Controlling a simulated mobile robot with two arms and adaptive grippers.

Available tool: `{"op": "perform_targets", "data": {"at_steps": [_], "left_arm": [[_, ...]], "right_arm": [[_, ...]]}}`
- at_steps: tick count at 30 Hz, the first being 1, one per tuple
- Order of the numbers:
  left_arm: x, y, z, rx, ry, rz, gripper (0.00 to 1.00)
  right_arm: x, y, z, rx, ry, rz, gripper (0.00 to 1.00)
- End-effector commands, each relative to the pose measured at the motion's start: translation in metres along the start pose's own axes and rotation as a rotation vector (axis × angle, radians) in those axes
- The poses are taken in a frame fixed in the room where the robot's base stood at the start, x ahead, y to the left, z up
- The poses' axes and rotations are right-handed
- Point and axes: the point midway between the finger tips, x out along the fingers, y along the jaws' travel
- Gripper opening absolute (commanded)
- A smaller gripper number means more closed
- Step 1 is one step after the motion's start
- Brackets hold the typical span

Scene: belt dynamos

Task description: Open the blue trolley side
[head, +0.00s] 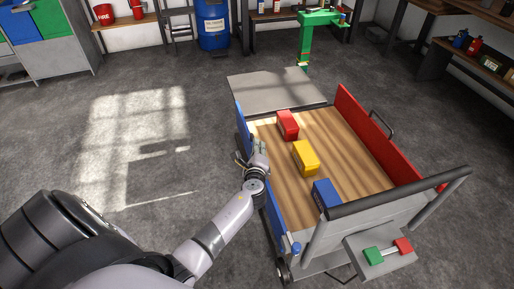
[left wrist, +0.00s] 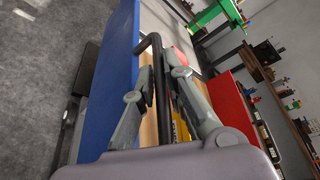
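The trolley's blue side (head: 273,208) runs along the left edge of the wooden deck (head: 330,160) and stands upright. In the left wrist view the blue side (left wrist: 108,75) fills the left part, with a black bar handle (left wrist: 157,75) beside it. My left gripper (head: 254,147) is at the blue side, over its upper edge region. In the left wrist view its two fingers (left wrist: 158,78) are closed in on the handle from both sides. The handle is hidden by my gripper in the head view. My right gripper is not in view.
Red (head: 288,125), yellow (head: 305,157) and blue (head: 325,194) blocks sit on the deck. The red side (head: 380,137) stands upright opposite. A push bar (head: 400,193) and a panel with green and red buttons (head: 383,255) are at the near end. The floor left of the trolley is clear.

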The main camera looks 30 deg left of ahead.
Motion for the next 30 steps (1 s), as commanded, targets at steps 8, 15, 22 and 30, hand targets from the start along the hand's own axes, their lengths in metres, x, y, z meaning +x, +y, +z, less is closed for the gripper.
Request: {"op": "perform_targets", "data": {"at_steps": [8,15,22,30], "left_arm": [[-0.0003,0.0003,-0.0003,0.000,0.000,0.001,0.00],[-0.0004,0.0006,-0.0005,0.000,0.001,0.001,0.00],[-0.0005,0.0009,-0.0007,0.000,0.001,0.002,0.00],[-0.0006,0.0062,-0.0005,-0.025,0.001,-0.007,0.00]], "right_arm": [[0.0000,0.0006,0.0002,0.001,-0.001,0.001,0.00],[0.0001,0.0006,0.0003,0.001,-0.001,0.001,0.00],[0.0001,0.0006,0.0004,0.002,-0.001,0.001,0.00],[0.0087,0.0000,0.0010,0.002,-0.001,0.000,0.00]]}}
